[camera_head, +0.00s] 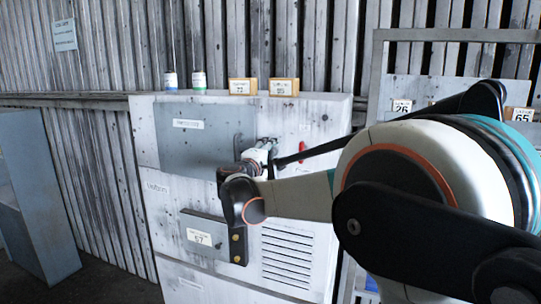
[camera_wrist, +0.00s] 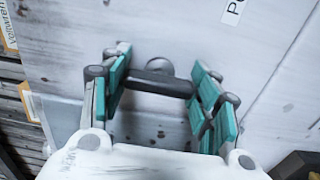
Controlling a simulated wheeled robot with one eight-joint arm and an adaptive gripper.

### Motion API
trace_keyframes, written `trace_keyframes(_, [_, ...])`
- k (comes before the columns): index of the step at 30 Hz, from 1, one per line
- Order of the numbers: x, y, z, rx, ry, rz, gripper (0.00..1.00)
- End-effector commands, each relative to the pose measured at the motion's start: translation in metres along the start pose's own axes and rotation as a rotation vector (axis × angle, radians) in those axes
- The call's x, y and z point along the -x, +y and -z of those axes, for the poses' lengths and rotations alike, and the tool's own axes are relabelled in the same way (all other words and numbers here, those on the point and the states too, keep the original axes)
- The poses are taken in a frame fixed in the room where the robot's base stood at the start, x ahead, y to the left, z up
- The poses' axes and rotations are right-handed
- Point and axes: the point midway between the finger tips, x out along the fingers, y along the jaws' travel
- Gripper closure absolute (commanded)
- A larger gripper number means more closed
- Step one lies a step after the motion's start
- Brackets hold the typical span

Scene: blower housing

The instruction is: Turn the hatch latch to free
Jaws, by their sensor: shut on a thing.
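The hatch latch (camera_wrist: 160,82) is a dark grey bar with a rounded hub on a pale, speckled panel in the wrist view. My gripper (camera_wrist: 162,76) has its teal pads at either end of the bar and is shut on it. In the head view my gripper (camera_head: 264,146) is at the right edge of the grey hatch (camera_head: 185,135) on the white blower housing (camera_head: 320,120). The hatch lies flat against the housing front. The latch is mostly hidden there by my wrist, and its exact angle cannot be told.
A red handle (camera_head: 302,151) is just right of my gripper. A lower grey box (camera_head: 205,231) and a vent grille (camera_head: 287,255) are below. Two small cans (camera_head: 199,80) and two labelled blocks (camera_head: 284,87) stand on top. A grey cabinet (camera_head: 40,190) stands left.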

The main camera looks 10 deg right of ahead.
Motion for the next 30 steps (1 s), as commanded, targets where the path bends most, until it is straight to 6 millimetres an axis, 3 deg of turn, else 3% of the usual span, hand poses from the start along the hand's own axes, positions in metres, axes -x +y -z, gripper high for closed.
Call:
trace_keyframes(1, [0.000, -0.001, 0.000, -0.003, -0.001, 0.002, 0.68])
trace_keyframes(2, [0.000, -0.001, 0.000, -0.003, -0.001, 0.002, 0.40])
trace_keyframes(3, [0.000, -0.001, 0.000, -0.003, -0.001, 0.002, 0.35])
trace_keyframes(13, [0.001, -0.001, 0.000, -0.001, 0.000, 0.001, 0.35])
trace_keyframes(17, [0.011, 0.000, 0.001, -0.001, 0.001, 0.001, 0.35])
trace_keyframes(30, [0.094, -0.001, 0.000, -0.001, 0.001, 0.001, 0.35])
